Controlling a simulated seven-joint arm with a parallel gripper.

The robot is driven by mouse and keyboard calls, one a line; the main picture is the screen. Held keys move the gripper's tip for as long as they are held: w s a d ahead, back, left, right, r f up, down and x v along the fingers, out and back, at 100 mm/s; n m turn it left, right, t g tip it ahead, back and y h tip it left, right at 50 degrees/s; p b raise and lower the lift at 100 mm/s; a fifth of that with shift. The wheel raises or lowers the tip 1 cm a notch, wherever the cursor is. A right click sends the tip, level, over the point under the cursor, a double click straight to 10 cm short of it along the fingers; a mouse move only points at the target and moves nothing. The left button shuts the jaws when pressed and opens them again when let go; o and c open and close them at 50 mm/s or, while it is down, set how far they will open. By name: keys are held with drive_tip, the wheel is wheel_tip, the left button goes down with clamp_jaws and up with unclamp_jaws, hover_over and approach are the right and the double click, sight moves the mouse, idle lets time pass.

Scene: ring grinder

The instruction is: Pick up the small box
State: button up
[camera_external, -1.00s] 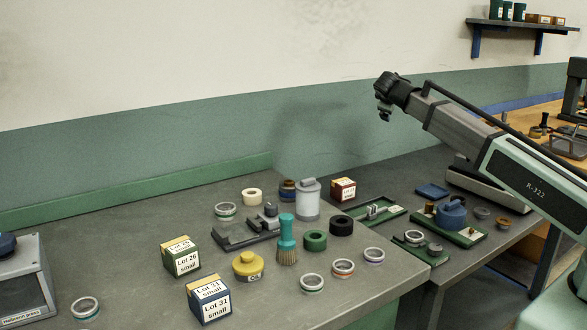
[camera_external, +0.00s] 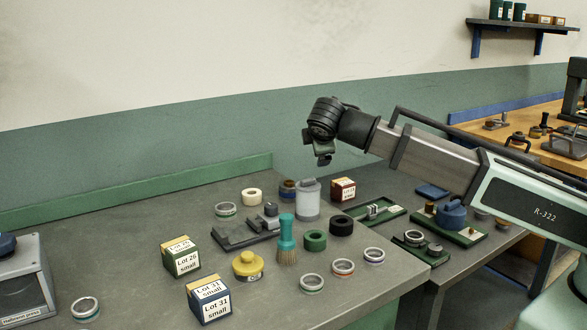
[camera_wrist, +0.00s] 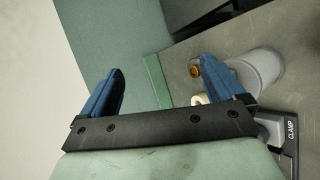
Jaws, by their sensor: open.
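Two boxes bear the word "small": a green box with a yellow top marked "Lot 26 small" (camera_external: 182,262) and a blue box with a yellow top marked "Lot 31 small" (camera_external: 210,305). Both stand on the front left part of the bench. A smaller dark red box (camera_external: 343,190) with a label too small to read stands at the back, right of a grey canister. My gripper (camera_external: 322,158) is in the air above the canister. In the wrist view its blue fingers (camera_wrist: 162,66) are apart with nothing between them. No box is clearly visible there.
The grey canister (camera_external: 308,203) stands below my gripper and also shows in the wrist view (camera_wrist: 262,68). Green trays (camera_external: 375,211) lie to the right.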

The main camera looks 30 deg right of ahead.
drive_tip(key=s+a+f+n+t+y, duration=0.3)
drive_tip(key=s+a+n, duration=0.6)
drive_tip(key=s+a, duration=0.95)
drive_tip(key=n+t+y, duration=0.4)
drive_tip(key=n+t, duration=0.2)
drive_tip(key=n, duration=0.8)
approach(203, 281)
drive_tip(key=s, duration=0.1)
drive_tip(key=s+r, duration=0.1)
drive_tip(key=s+d, duration=0.1)
drive_tip(key=shift+s+r, duration=0.25)
drive_tip(key=shift+r, duration=0.05)
drive_tip(key=shift+w+a, duration=0.15)
drive_tip(key=shift+a, duration=0.05)
drive_tip(key=w, duration=0.8)
drive_tip(key=shift+a+f, duration=0.1)
drive_tip(key=shift+a, duration=0.1)
drive_tip(key=shift+w+a+f, duration=0.1)
drive_tip(key=shift+w+f, duration=0.1)
drive_tip(key=shift+w, duration=0.7)
drive_tip(key=shift+w+a+f, duration=0.15)
drive_tip(key=shift+w+f, duration=0.05)
drive_tip(key=shift+w, duration=0.65)
drive_tip(key=shift+w+a+f, duration=0.1)
drive_tip(key=shift+w+f, duration=0.1)
drive_tip(key=shift+w, duration=0.7)
drive_tip(key=shift+c, duration=0.3)
drive_tip(key=c, duration=1.2)
